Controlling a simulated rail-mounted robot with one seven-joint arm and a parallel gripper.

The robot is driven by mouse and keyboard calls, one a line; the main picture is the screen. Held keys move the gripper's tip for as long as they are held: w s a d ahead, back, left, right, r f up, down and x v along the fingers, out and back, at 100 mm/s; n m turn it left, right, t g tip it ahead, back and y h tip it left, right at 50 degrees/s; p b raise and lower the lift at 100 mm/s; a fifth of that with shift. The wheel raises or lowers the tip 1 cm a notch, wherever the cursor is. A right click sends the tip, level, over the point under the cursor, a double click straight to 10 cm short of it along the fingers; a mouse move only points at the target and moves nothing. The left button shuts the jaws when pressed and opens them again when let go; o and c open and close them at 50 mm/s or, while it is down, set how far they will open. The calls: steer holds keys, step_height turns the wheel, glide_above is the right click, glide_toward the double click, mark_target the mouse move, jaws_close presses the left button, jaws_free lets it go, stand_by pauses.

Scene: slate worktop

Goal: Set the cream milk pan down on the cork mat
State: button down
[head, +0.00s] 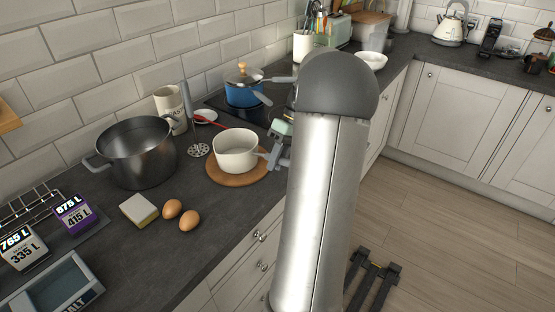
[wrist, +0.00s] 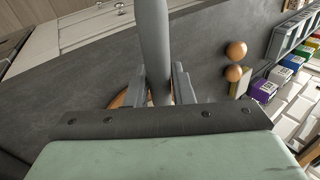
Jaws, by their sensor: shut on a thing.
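The cream milk pan (head: 236,148) is upright over the round cork mat (head: 222,179) in the head view. Its base looks to be on the mat or just above it; I cannot tell which. My gripper (head: 274,153) is at the pan's right side, shut on its handle. In the wrist view the grey handle (wrist: 153,40) runs up between the fingers of my gripper (wrist: 160,88). There the pan's bowl is hidden, and only a sliver of the cork mat (wrist: 119,99) shows.
A large dark pot (head: 138,155) stands left of the mat. Two eggs (head: 189,220) and a sponge (head: 138,209) lie in front. A blue pan (head: 243,95) is on the hob behind, with a red spoon (head: 209,121) nearby. Bare worktop lies in front of the mat.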

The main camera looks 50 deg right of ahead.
steer(key=c, duration=1.3)
jaws_free()
steer(key=shift+f, duration=0.1)
steer(key=shift+o, duration=0.2)
steer(key=v, duration=1.2)
steer(key=w+a+f+g+h, duration=0.1)
steer(key=w+a+h, duration=0.1)
steer(key=a, duration=1)
steer(key=w+a+f+g+h, duration=0.1)
steer(key=a+f+h, duration=0.1)
steer(key=a, duration=1.1)
steer(key=s+a+f+t+h, duration=0.2)
steer(key=s+a+f, duration=0.7)
steer(key=s+a, duration=0.3)
steer(key=shift+s+a, duration=0.35)
steer(key=shift+a, duration=0.75)
